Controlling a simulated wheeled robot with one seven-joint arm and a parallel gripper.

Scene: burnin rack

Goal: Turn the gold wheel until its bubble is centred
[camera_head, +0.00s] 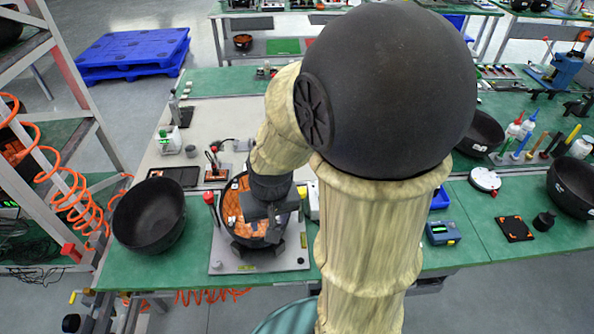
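My gripper (268,212) is a dark shape at the end of my arm, pointing down over a round black pan (232,240) with orange-brown contents. Its fingers are not clear enough to tell open from shut. The pan stands on a light grey plate (222,262). A small yellow-gold knob (302,191) shows just right of my gripper; I cannot tell whether it is the gold wheel or whether my gripper touches it. Small yellow-green marks (247,268) on the plate's front may be bubble vials; no bubble can be made out.
A black bowl (148,215) stands left of the plate, and a red knob (209,198) rises near the plate's back left. A blue-grey box (442,233) and a white round device (485,180) lie to the right. An orange coiled hose (72,190) hangs at the left rack.

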